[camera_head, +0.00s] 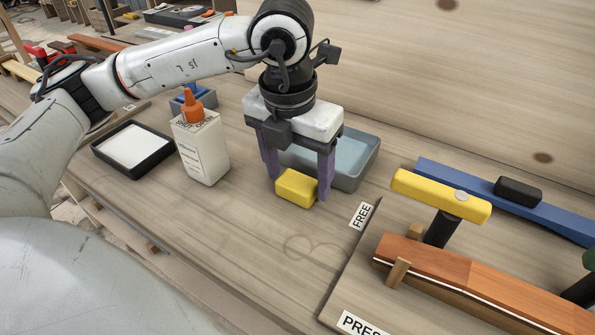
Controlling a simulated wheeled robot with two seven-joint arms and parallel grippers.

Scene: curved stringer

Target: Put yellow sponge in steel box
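The yellow sponge (296,188) is a small block on the bench, in the middle of the head view. My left gripper (298,188) points down over it, with one purple finger on each side. The fingers stand wide apart, and I cannot tell whether they press on the sponge or only flank it. The steel box (362,165) is a shallow open grey-blue tray just behind the gripper and to its right. The gripper partly hides the box, and the visible part of its floor looks empty. My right gripper is out of view.
A white glue bottle (202,150) with an orange cap stands left of the gripper. A black tray (119,150) with a white inside is further left. A fixture board at right holds a yellow-topped clamp (441,195) and a curved wooden stringer (480,280). The front bench is clear.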

